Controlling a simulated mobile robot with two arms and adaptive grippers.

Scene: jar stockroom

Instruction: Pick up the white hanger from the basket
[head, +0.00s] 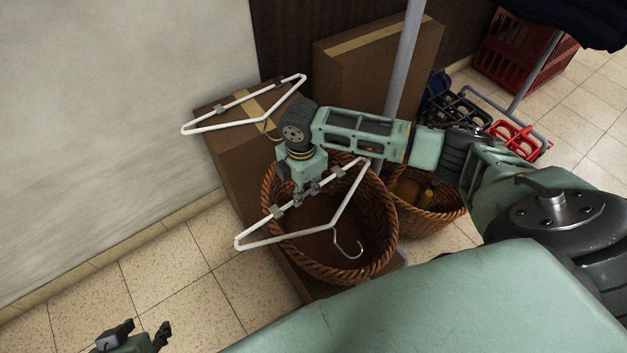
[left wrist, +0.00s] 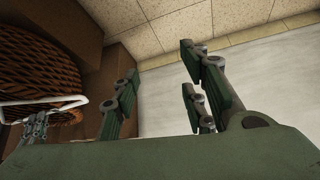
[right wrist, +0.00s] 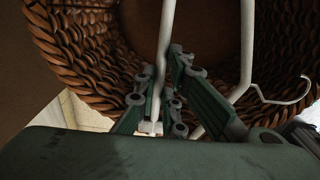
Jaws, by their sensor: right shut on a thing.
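The white hanger (head: 285,237) is over the wicker basket (head: 385,215), its bar running across the opening and its hook at the near right. One end sticks out past the basket's left rim. My right gripper (head: 306,194) points down and is shut on the hanger's bar. In the right wrist view the bar (right wrist: 165,35) passes between the fingers (right wrist: 160,95), with the basket wall (right wrist: 75,50) behind. My left gripper (head: 138,340) is open and empty over the floor at the lower left. Its spread fingers show in the left wrist view (left wrist: 160,90).
A second white hanger (head: 222,127) lies on a cardboard box (head: 222,150) behind the basket. A smaller basket (head: 425,222) stands to the right. A taller box (head: 350,65) and a grey pole (head: 404,60) stand behind. Tiled floor at the left is clear.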

